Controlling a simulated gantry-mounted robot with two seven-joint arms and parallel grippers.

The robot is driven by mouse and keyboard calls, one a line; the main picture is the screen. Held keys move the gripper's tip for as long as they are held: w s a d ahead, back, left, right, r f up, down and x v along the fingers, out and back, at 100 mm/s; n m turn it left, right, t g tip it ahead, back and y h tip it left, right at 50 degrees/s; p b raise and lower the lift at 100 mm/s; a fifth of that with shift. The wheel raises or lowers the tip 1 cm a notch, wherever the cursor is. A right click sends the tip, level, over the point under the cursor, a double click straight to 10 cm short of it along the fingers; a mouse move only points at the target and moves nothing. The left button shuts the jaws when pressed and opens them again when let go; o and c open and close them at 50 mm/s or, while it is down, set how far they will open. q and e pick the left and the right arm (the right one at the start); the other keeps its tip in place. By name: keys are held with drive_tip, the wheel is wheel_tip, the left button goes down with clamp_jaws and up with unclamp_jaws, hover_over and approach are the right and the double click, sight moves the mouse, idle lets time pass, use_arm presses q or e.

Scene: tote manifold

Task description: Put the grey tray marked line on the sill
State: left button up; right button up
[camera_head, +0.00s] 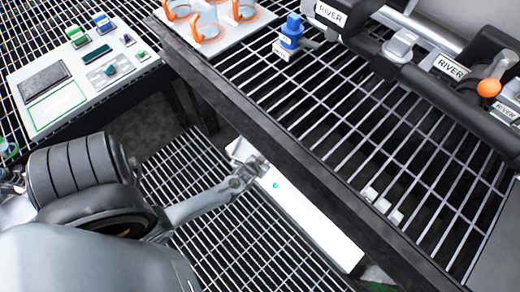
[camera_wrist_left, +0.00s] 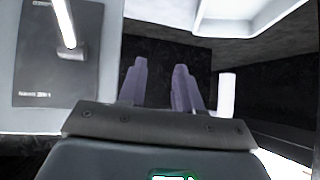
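I cannot make out any tray marked line in either view, and no sill is clearly identifiable. In the left wrist view my left gripper (camera_wrist_left: 160,80) has its two purple-grey fingers apart, with nothing between them but a dark background. In the head view my left arm comes in from the left, and its far end is close to a long white box-like part (camera_head: 300,215) beside the dark bench edge. The fingers are too small to judge there. My right gripper is not in view.
A dark grated bench (camera_head: 345,120) carries pipes labelled RIVER (camera_head: 450,67), a blue fitting (camera_head: 291,32) and a white board with orange rings (camera_head: 215,38). A white control panel (camera_head: 85,85) stands at left. The left wrist view shows a dark labelled plate (camera_wrist_left: 55,60) and a pale rimmed part (camera_wrist_left: 245,25).

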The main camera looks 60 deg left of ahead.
use_arm(q)
drive_tip(key=s+d+r+m+g+h, duration=0.2)
drive_tip(key=s+d+r, duration=0.4)
drive_tip(key=r, duration=0.6)
drive_tip(key=s+d+r+m+g+h, duration=0.2)
drive_tip(key=s+d+r, duration=0.4)
drive_tip(key=d+r, duration=0.5)
wheel_tip(320, 180, up, 3)
drive_tip(key=shift+s+d+f+m+g+h, duration=0.25)
drive_tip(key=shift+m+g, duration=0.35)
drive_tip(key=shift+m, duration=0.5)
drive_tip(key=shift+w+r, duration=0.1)
